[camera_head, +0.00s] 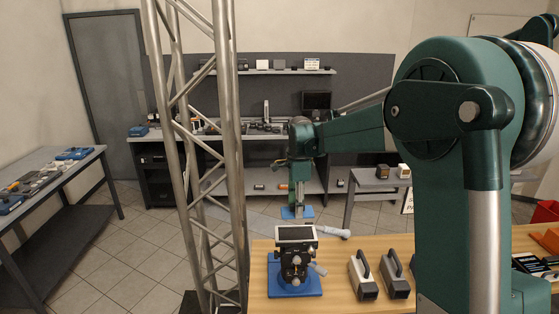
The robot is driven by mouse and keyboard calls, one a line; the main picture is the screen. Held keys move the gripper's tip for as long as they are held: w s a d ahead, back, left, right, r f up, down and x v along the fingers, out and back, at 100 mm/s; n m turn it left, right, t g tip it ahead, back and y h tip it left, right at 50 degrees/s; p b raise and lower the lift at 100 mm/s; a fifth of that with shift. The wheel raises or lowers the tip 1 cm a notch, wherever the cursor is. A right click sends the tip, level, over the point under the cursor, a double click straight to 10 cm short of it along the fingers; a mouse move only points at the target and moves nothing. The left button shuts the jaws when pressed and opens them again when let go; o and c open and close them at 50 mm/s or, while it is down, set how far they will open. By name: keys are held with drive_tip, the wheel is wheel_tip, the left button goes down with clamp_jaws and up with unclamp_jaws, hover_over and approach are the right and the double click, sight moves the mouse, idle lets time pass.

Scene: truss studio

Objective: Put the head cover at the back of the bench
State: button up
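The wooden bench (340,300) fills the lower right. I cannot make out for certain which thing is the head cover. A dark instrument with a pale, framed flat top (296,234) stands on a blue base (295,284) at the bench's left end. My gripper (297,208) points down above and behind this instrument, apart from its top. A small flat blue piece (288,213) shows at the fingertips; whether it is held or lies beyond them I cannot tell. The fingers are too small to read.
Two grey cases with dark handles (363,277) (396,275) stand right of the instrument. A metal truss (230,150) rises just left of the bench. An orange part (546,240) and a black tool tray (530,264) lie at the far right. Bare wood shows between the instrument and cases.

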drive_tip(key=n, duration=0.1)
drive_tip(key=d+r+n+b, duration=0.1)
drive_tip(key=d+n+b, duration=0.1)
drive_tip(key=shift+s+d+r, duration=0.15)
drive_tip(key=shift+s+d, duration=0.1)
drive_tip(key=shift+s, duration=0.05)
drive_tip(key=s+d+r+n+b, duration=0.4)
drive_tip(key=d+n, duration=0.5)
drive_tip(key=n, duration=0.5)
drive_tip(key=shift+s+r+n+b, duration=0.3)
drive_tip(key=shift+r+b, duration=0.85)
drive_tip(key=shift+b, duration=0.6)
drive_tip(key=shift+d, duration=0.1)
drive_tip(key=shift+w, duration=0.1)
